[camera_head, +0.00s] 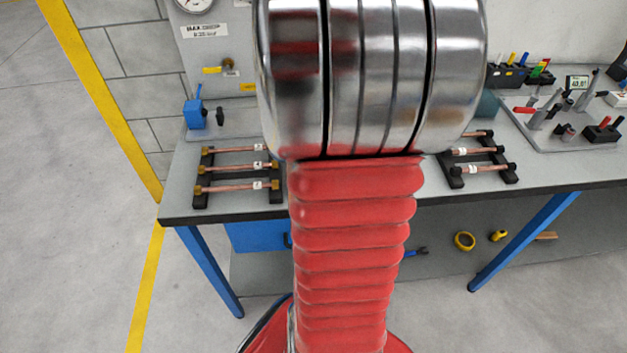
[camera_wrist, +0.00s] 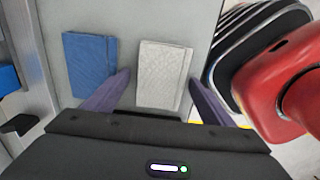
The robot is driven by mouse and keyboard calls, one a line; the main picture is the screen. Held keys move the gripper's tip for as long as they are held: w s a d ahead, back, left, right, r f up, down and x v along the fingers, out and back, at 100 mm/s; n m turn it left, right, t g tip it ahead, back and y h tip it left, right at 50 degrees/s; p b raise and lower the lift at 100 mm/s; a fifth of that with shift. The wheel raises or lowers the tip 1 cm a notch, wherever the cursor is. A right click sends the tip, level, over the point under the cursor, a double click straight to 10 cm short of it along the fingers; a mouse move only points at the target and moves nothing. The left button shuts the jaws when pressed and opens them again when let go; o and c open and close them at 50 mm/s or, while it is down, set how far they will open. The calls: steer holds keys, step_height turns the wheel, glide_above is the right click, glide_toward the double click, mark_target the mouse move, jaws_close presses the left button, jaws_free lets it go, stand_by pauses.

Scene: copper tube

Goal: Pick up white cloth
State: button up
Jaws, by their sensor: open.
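The white cloth (camera_wrist: 163,75) lies folded and flat on a grey surface in the wrist view, near the picture's middle. My gripper (camera_wrist: 160,90) is open, with one purple-grey finger to the left of the cloth and one to the right. The cloth shows between the fingers, and I cannot tell how high the fingers are above it. Nothing is held. In the head view my red and silver arm covers the middle, and neither the cloth nor the gripper shows there.
A folded blue cloth (camera_wrist: 90,64) lies just left of the white one, close to the left finger. In the head view, racks with copper tubes (camera_head: 238,171) stand on the workbench (camera_head: 540,172) on both sides of my arm. A blue device (camera_head: 195,111) is at the back left.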

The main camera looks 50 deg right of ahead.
steer(key=shift+c, duration=0.7)
steer(key=c, duration=1)
step_height(320, 180, up, 10)
stand_by(0.5)
